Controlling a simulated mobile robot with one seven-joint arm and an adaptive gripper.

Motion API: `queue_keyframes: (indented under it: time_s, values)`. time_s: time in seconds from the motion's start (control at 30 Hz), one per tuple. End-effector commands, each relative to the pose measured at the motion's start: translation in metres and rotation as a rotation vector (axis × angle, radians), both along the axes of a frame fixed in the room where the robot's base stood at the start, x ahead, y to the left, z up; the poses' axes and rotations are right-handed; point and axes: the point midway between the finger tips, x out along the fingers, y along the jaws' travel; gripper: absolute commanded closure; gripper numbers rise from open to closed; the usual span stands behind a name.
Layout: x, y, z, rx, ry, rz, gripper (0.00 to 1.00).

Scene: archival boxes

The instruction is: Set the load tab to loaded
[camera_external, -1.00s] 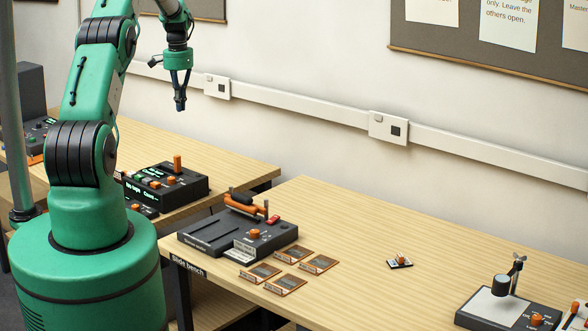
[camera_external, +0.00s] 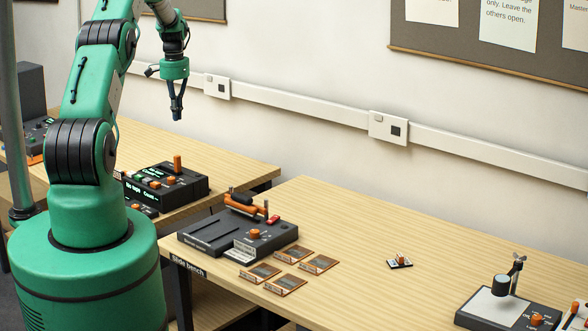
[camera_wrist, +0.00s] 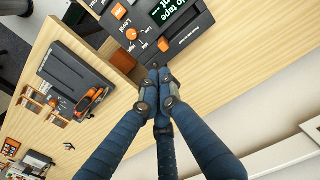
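A dark tape unit (camera_external: 165,187) with a lit screen and several orange controls stands on the left table. An upright orange tab (camera_external: 177,163) rises from its back part. The unit (camera_wrist: 150,30) shows at the top of the wrist view, its screen reading "No tape". An orange piece (camera_wrist: 164,45) shows at its edge there. I cannot tell for sure which control is the load tab.
A dark slide device (camera_external: 205,238) with an orange handle and several slide cards (camera_external: 285,285) are on the right table. A stand with a pale plate (camera_external: 495,305) is at the far right. A gap separates the tables. Behind them is a wall with a socket rail (camera_external: 300,108).

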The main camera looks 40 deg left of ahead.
Motion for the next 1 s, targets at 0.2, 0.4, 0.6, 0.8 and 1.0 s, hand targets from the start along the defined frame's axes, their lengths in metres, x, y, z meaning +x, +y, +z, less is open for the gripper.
queue_keyframes:
  time_s: [0.2,0.4,0.6,0.8,1.0]
  values:
    - [-0.001,-0.001,-0.029,-0.002,0.002,0.000,1.00]
    - [-0.001,-0.001,-0.062,-0.003,0.004,0.000,1.00]
    - [-0.001,0.000,-0.092,-0.001,0.002,0.000,1.00]
    - [-0.001,-0.001,-0.113,-0.002,0.002,0.000,1.00]
    - [-0.001,-0.001,-0.124,-0.001,0.001,0.000,1.00]
